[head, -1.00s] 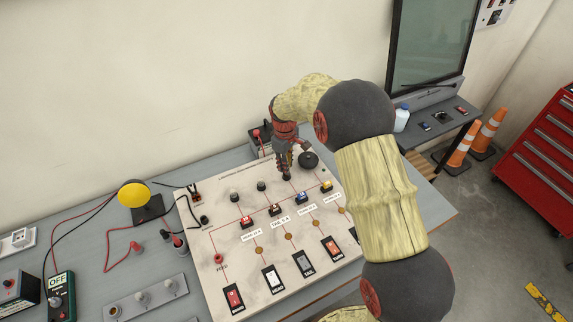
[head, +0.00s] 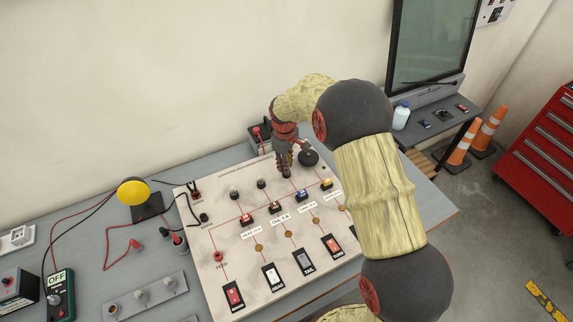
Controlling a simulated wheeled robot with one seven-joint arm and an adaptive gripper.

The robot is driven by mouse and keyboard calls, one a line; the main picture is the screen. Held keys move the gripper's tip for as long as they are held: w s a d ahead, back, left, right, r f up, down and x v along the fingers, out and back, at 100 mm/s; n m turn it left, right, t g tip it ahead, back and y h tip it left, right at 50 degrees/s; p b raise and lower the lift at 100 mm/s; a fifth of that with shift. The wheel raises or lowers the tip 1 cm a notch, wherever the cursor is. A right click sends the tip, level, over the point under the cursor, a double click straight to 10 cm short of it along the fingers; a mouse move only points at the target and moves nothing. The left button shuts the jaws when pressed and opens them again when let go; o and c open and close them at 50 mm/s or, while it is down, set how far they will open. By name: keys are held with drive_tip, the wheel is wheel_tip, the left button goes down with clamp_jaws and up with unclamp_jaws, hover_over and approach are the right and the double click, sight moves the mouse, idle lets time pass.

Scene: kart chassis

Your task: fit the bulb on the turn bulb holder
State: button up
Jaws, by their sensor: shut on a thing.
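The white test board (head: 215,240) lies on the bench with a row of dark round holders along its upper part. My gripper (head: 285,166) points down over the third holder from the left (head: 286,174), near the board's back edge. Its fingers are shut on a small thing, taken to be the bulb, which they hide. I cannot tell whether the bulb touches the holder. The labels are too small to tell which one reads turn. Two other holders (head: 234,194) (head: 261,184) stand to the left of my gripper.
A black disc (head: 308,158) stands just right of my gripper. A grey plate (head: 125,309) with two bulbs (head: 141,297) (head: 168,284) lies at the front left. A yellow lamp (head: 133,192), red and black leads and a meter (head: 61,295) are on the left.

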drive_tip(key=shift+f, duration=0.45)
idle(0.3)
drive_tip(key=o, duration=0.8)
drive_tip(key=shift+o, duration=0.3)
drive_tip(key=shift+r, duration=0.1)
wheel_tip(320, 180, up, 12)
drive_tip(key=shift+s+a, duration=0.25)
